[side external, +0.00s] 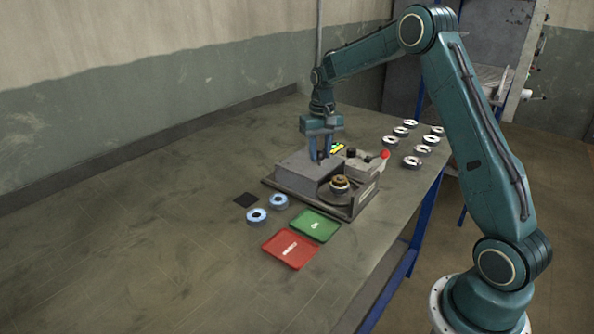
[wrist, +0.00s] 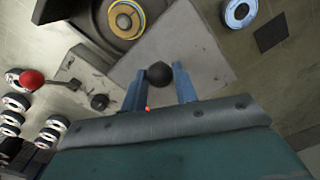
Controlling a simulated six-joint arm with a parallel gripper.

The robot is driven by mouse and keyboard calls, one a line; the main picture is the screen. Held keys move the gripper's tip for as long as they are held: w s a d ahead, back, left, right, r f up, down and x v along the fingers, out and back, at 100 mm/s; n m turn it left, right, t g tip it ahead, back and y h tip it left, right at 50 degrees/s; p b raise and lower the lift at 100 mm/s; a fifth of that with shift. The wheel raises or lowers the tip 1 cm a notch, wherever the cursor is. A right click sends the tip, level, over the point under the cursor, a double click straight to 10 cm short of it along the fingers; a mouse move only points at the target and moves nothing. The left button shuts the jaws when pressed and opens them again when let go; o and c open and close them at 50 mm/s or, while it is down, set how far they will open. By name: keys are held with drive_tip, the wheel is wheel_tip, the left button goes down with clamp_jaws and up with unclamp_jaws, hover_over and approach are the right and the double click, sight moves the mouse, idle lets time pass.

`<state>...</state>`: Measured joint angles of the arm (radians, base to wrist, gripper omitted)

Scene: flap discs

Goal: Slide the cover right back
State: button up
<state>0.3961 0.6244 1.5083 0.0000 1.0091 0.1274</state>
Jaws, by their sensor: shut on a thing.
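The grey sliding cover (side external: 302,172) lies on the machine base (side external: 345,207), and it fills the middle of the wrist view (wrist: 195,55). A round black knob (wrist: 159,74) stands on the cover. My gripper (wrist: 160,88) is shut on this knob, one blue finger on each side.
A red-ended lever (side external: 384,154) and a black knob (side external: 351,153) stand at the machine's right. Green (side external: 314,225) and red (side external: 290,249) trays, blue-ringed discs (side external: 257,216) and a black square (side external: 246,200) lie in front and left. Several discs (side external: 411,162) lie behind right. The table's left is clear.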

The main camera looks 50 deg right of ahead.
sight(307, 161)
drive_tip(key=shift+w, duration=2.15)
drive_tip(key=o, duration=0.8)
drive_tip(key=shift+c, duration=0.2)
wheel_tip(307, 161, up, 8)
